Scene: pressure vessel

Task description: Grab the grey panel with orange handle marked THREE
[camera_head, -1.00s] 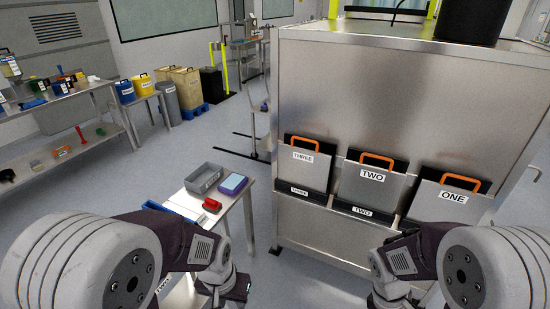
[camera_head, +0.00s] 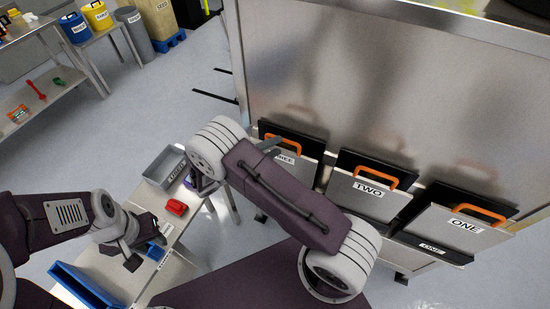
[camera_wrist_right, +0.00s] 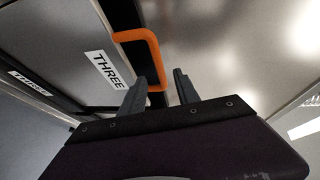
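The grey panel marked THREE (camera_wrist_right: 75,70) fills the left of the right wrist view, with its orange handle (camera_wrist_right: 150,50) along its edge. In the head view its orange handle (camera_head: 299,141) shows at the left end of the panel row, and my right arm covers much of the panel. My right gripper (camera_wrist_right: 160,78) is open, with its two fingers apart and the handle's near end appearing between them; contact cannot be told. My left gripper (camera_head: 146,254) hangs over the small table, far left of the panel; its finger opening is unclear.
Panels marked TWO (camera_head: 367,200) and ONE (camera_head: 463,229) stand to the right in the same row on the metal vessel (camera_head: 400,80). A small table holds a grey bin (camera_head: 163,168), a red object (camera_head: 176,207) and a blue tray (camera_head: 82,285). Floor left is open.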

